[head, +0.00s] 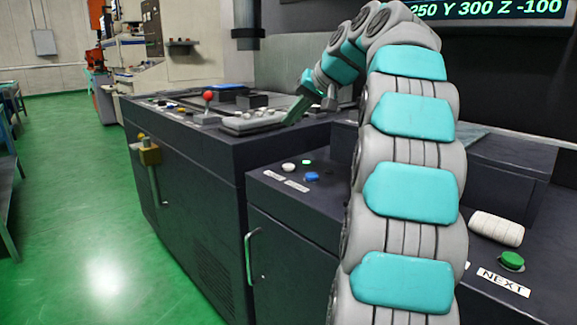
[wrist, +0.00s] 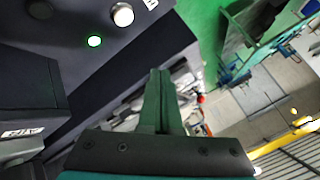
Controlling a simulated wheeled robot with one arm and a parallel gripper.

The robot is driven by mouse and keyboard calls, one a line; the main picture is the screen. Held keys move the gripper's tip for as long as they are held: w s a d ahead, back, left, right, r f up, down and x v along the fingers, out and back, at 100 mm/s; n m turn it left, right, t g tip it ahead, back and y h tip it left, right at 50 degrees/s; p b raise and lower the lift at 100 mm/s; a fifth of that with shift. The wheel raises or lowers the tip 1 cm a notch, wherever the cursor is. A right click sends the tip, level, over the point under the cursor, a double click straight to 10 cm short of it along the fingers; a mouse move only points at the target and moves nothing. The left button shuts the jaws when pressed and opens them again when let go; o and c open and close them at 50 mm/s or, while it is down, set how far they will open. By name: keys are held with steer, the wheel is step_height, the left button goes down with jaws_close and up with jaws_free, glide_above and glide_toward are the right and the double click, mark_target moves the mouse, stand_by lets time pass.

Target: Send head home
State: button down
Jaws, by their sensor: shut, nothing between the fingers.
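A grey panel (head: 262,172) carries a white button (head: 288,167), a small lit green lamp (head: 306,162) and a blue button (head: 312,177), with two white labels too small to read. The display (head: 490,10) at the top right reads "250 Y 300 Z -100", cut off at its left. My gripper (head: 296,112) is shut and empty, beyond and above this panel, near the machine's keypad. In the wrist view my shut fingers (wrist: 159,75) show in the middle; the white button (wrist: 122,14) and lit green lamp (wrist: 95,41) are at the upper left, apart from them.
A green button (head: 511,260) with a NEXT label (head: 503,282) and a white roll (head: 496,228) sit on the right ledge. A red-knobbed joystick (head: 208,97) stands on the machine top. My arm hides part of the panel. Green floor (head: 90,220) is free at left.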

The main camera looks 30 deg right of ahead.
mark_target(291, 166)
steer(key=shift+f+b, duration=2.65)
steer(key=shift+f, duration=1.5)
steer(key=shift+f, duration=0.1)
steer(key=shift+f, duration=0.35)
